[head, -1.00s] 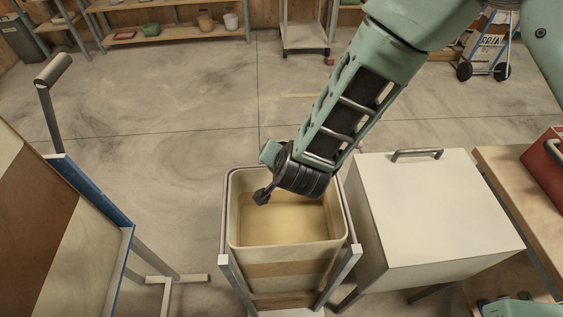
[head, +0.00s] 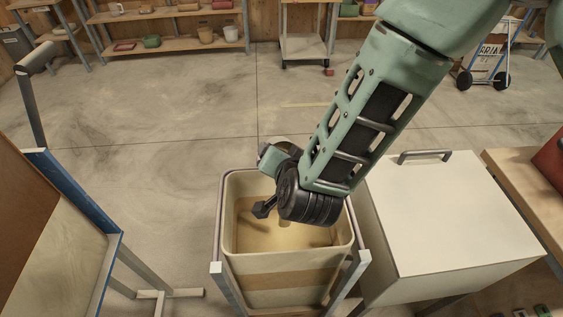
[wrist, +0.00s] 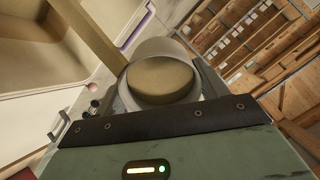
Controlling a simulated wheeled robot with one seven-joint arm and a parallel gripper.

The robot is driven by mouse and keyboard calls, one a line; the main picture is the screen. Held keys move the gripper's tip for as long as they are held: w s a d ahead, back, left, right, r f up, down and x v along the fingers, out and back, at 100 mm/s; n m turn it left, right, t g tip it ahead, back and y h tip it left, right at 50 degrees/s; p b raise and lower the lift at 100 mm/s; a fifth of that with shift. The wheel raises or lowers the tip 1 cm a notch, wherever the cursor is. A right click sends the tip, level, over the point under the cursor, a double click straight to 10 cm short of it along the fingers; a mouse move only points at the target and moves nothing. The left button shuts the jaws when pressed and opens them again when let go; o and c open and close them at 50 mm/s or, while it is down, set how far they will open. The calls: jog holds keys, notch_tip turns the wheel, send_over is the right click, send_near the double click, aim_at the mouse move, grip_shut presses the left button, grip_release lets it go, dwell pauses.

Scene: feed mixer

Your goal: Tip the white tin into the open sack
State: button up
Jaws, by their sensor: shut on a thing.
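The open sack (head: 233,262) is a cream, square-mouthed container in a metal frame, with tan feed (head: 255,235) inside. My gripper (head: 274,160) is over its far edge, partly hidden by my wrist. It is shut on the white tin, whose pale rim (head: 284,143) just shows behind it. In the wrist view the tin's white wall (wrist: 166,48) surrounds brown feed, and the tin is tilted. A tan band (wrist: 90,35) runs from beside its mouth toward the sack. A short tan streak also shows below my wrist in the head view, looking like falling feed.
A white lidded box (head: 450,215) with a grey handle stands close to the sack's right. A slanted blue-edged panel (head: 60,240) stands at the left. A wooden bench (head: 525,190) is at the far right.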

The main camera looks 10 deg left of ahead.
jog(key=shift+s+d+f+t+y+b, duration=0.2)
jog(key=shift+t+b, duration=0.45)
jog(key=shift+b, duration=1.2)
jog(key=shift+s+a+f+t+y+b, duration=0.25)
jog(key=shift+t+b, duration=0.45)
jog(key=shift+b, duration=1.1)
jog(key=shift+s+d+f+t+y+b, duration=0.1)
jog(key=shift+d+f+t+y+b, duration=0.4)
jog(key=shift+b, duration=1.35)
jog(key=t+b, duration=0.1)
jog(key=b, duration=0.4)
jog(key=s+t+y+b, duration=0.1)
jog(key=t+b, duration=0.1)
jog(key=b, duration=0.3)
jog(key=shift+t+b, duration=0.25)
jog(key=shift+b, duration=0.05)
